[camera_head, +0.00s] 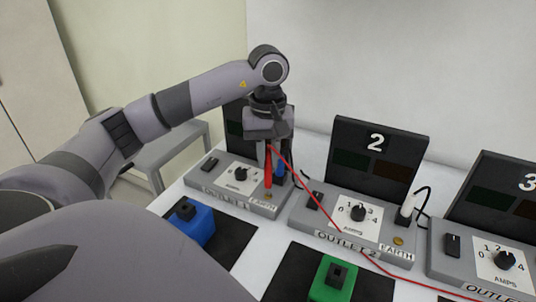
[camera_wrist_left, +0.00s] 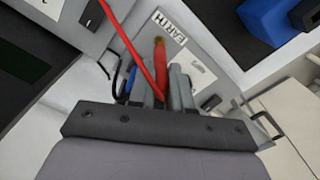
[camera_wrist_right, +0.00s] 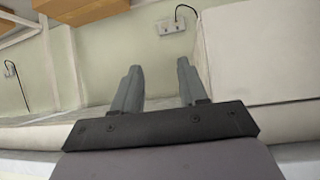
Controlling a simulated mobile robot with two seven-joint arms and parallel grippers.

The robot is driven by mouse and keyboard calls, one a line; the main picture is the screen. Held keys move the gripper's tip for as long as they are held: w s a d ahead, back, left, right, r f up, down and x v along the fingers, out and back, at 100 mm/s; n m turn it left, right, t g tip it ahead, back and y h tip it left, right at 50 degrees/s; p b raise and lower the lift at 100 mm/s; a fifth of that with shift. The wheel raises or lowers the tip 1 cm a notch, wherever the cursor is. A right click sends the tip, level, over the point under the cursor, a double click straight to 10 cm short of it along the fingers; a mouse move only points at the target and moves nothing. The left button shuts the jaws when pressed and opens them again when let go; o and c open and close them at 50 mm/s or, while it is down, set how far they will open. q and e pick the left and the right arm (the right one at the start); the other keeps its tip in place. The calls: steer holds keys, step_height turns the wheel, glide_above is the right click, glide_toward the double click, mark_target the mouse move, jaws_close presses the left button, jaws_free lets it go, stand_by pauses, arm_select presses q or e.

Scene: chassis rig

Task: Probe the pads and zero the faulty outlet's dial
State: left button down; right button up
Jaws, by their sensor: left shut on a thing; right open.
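My left gripper (camera_head: 268,150) is shut on a red probe (camera_head: 268,172), which points down at outlet 1's earth pad (camera_head: 268,195). In the left wrist view the probe (camera_wrist_left: 160,58) has its tip near the EARTH label; I cannot tell whether it touches the pad. Outlet 1's dial (camera_head: 241,174) is partly visible. Outlet 2's dial (camera_head: 358,213) points roughly up, and its brass earth pad (camera_head: 398,240) is bare. Outlet 3's dial (camera_head: 505,260) is at the right edge. My right gripper (camera_wrist_right: 158,66) is open and empty, away from the outlets.
A red cable trails from the probe across outlet 2. A blue block (camera_head: 196,222) and a green block (camera_head: 332,279) sit on dark mats in front. The panels' lamps look dark.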

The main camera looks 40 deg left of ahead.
stand_by(0.3)
arm_select(q)
step_height(320, 180, up, 5)
steer(key=p, duration=0.4)
steer(key=shift+f, duration=0.1)
steer(key=shift+r, duration=1.1)
stand_by(0.4)
stand_by(2.5)
